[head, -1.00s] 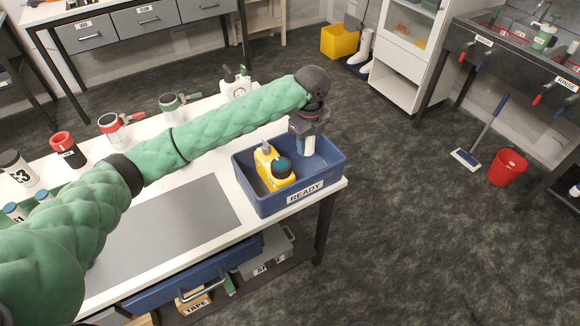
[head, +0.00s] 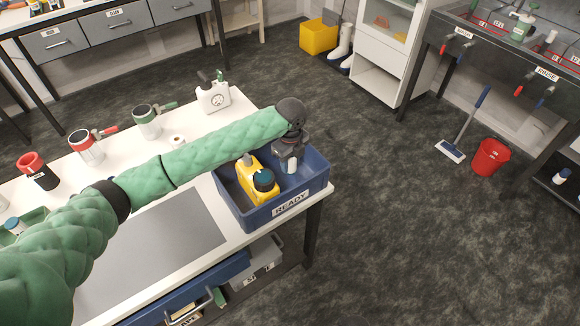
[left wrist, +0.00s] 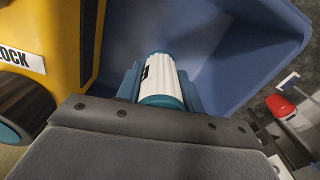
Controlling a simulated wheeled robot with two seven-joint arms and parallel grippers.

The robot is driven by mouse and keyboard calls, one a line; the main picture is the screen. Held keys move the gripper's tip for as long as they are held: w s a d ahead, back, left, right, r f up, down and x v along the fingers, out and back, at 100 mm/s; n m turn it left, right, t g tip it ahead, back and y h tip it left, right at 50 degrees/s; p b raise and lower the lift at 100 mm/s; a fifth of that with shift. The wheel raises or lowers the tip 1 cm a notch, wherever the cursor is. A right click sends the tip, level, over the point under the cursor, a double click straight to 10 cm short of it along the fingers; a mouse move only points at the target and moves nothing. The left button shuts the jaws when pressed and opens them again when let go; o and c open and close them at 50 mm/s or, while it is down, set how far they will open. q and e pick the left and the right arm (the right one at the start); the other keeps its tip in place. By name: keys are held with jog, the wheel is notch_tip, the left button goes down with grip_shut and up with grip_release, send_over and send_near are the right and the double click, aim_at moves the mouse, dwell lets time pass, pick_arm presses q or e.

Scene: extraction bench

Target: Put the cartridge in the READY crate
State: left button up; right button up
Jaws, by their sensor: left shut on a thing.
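The READY crate (head: 258,217) is a blue open bin with a READY label, on the right end of the white bench. The cartridge (left wrist: 160,82) is white and ribbed with a teal end, and shows in the left wrist view between my fingers. My left gripper (head: 288,160) is over the right part of the crate, pointing down, shut on the cartridge. In the head view the cartridge's white part (head: 290,165) shows inside the crate's rim. Whether it touches the crate floor I cannot tell. My right gripper is not in view.
A yellow device (head: 250,180) with a dark round cap stands in the crate's left part, close beside my gripper; it also shows in the left wrist view (left wrist: 45,30). A grey mat (head: 165,245) lies clear.

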aim_at(290, 168)
pick_arm(q)
jog(key=shift+s+f+p, duration=0.1)
jog(key=shift+f+p, duration=0.25)
jog(key=shift+f, duration=1.3)
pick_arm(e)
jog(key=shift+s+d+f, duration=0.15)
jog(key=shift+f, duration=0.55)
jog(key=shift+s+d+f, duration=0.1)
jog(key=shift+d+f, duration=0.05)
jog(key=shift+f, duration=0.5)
pick_arm(q)
jog(key=shift+f, duration=0.1)
jog(key=o, duration=1)
jog(key=shift+r, duration=0.25)
notch_tip(290, 168, up, 12)
jog(key=b, duration=0.3)
jog(key=shift+b, duration=0.4)
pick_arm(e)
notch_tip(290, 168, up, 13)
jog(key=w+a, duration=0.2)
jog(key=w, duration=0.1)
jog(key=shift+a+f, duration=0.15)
pick_arm(q)
jog(key=shift+f, duration=0.15)
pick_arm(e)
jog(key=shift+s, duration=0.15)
